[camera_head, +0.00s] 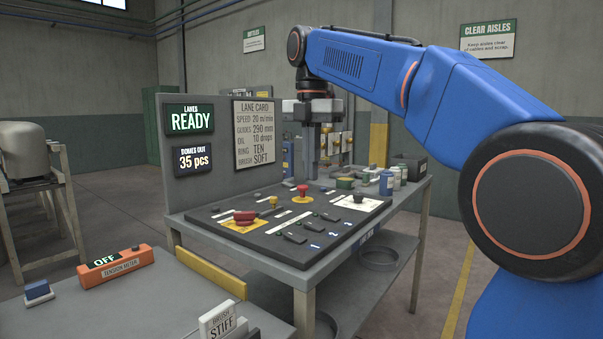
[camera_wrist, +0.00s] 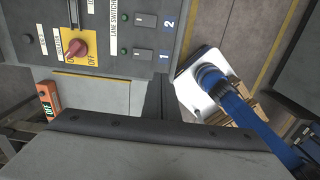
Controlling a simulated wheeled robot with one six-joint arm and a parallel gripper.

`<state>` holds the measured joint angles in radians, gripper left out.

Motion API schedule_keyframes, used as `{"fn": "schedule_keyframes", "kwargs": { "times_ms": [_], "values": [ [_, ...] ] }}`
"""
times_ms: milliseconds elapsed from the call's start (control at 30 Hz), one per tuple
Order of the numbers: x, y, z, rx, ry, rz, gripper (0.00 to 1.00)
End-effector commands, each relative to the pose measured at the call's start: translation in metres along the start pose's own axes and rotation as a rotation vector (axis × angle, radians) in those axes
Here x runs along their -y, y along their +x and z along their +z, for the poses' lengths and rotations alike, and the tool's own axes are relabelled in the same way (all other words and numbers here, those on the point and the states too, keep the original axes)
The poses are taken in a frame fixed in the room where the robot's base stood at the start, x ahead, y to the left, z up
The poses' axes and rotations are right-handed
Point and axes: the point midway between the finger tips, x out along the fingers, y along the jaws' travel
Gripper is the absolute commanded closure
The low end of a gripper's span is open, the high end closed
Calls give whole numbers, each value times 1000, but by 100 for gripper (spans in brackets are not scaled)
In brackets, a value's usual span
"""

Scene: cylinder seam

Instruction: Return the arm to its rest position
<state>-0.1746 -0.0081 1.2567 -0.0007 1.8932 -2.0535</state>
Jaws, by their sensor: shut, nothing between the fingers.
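My blue arm (camera_head: 400,85) reaches from the right across the upper part of the head view, with its wrist bent downward. How far the fingertips are from the bench is hard to tell. In the wrist view the panel (camera_wrist: 105,60) lies below, with a red rotary knob (camera_wrist: 77,47) on a yellow plate and the lane switches.
A signboard (camera_head: 210,125) reading READY and 35 pcs stands behind the panel. Bottles (camera_head: 387,182) and small pots stand at the bench's right. An orange tension meter (camera_head: 116,266) showing OFF and a brush label (camera_head: 218,322) reading STIFF are on the nearer table. The air above the panel's front is clear.

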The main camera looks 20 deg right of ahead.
Motion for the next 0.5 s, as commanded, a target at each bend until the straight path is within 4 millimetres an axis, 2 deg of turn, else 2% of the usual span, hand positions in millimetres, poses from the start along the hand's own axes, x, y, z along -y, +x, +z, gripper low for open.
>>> {"fn": "schedule_keyframes", "kwargs": {
  "times_ms": [167,367,500],
  "values": [
    [18,12,-3,11,134,24,100],
    [60,52,-12,25,480,87,100],
    [90,87,-20,25,737,139,100]
  ]
}}
